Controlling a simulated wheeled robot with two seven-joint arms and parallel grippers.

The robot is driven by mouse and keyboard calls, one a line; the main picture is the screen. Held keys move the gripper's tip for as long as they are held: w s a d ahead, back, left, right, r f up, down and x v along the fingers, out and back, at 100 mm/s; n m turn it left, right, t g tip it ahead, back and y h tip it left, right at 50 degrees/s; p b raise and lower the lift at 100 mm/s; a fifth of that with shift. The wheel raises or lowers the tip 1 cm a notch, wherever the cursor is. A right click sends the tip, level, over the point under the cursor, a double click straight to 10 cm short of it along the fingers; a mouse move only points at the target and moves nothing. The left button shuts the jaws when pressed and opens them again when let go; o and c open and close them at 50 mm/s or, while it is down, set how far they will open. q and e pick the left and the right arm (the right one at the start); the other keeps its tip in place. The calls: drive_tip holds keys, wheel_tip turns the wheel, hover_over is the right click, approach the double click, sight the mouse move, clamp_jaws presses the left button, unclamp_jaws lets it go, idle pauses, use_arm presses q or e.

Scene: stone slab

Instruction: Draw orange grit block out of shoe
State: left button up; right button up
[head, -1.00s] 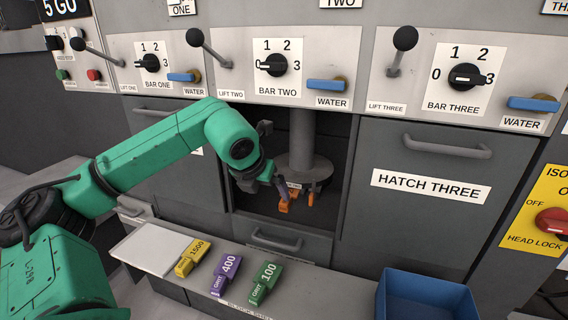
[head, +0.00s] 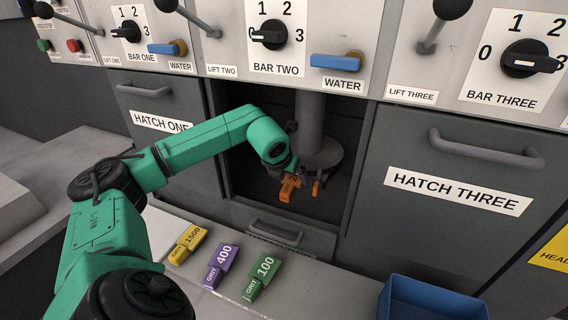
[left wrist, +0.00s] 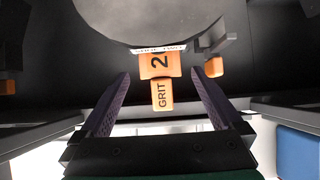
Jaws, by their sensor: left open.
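The orange grit block (head: 288,191) sticks out of the shoe under the round grey head (head: 318,158) inside the middle open bay. In the left wrist view the block (left wrist: 161,94) reads GRIT, with part of its number visible, and its far end meets the shoe (left wrist: 160,49), labelled SHOE TWO. My left gripper (head: 283,178) is at the block. Its two dark purple fingers (left wrist: 160,105) are open, one on each side of the block, with a gap on both sides. My right gripper is not in view.
Yellow (head: 188,244), purple (head: 220,266) and green (head: 262,278) grit blocks lie on the shelf in front. A blue bin (head: 432,300) stands at right. Hatch Three (head: 455,190) is closed beside the bay.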

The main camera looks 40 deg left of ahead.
sight(291, 181)
use_arm(q)
drive_tip(key=x, duration=0.3)
drive_tip(key=shift+w+a+f, duration=0.1)
drive_tip(key=shift+f, duration=0.15)
clamp_jaws()
drive_tip(key=shift+s, duration=0.3)
drive_tip(key=shift+s+d+b, duration=0.3)
drive_tip(key=shift+s+b, duration=0.25)
drive_tip(key=shift+s, duration=0.15)
drive_tip(key=shift+s+d+b, duration=0.3)
drive_tip(key=shift+s+b, duration=0.25)
drive_tip(key=shift+s, duration=0.15)
drive_tip(key=shift+s+d+b, duration=0.25)
drive_tip(key=shift+s+b, duration=0.3)
drive_tip(key=shift+s, duration=0.15)
drive_tip(key=shift+r, duration=0.1)
drive_tip(key=shift+s+f+b+v, duration=0.15)
drive_tip(key=shift+b+v, duration=0.1)
drive_tip(key=shift+v, duration=0.6)
drive_tip(key=shift+s+f+b+v, duration=0.1)
drive_tip(key=shift+s+b+v, duration=0.1)
drive_tip(key=shift+v, duration=0.65)
drive_tip(key=shift+s+d+r, duration=0.25)
drive_tip(key=shift+s+r, duration=0.05)
drive_tip(key=shift+r, duration=0.05)
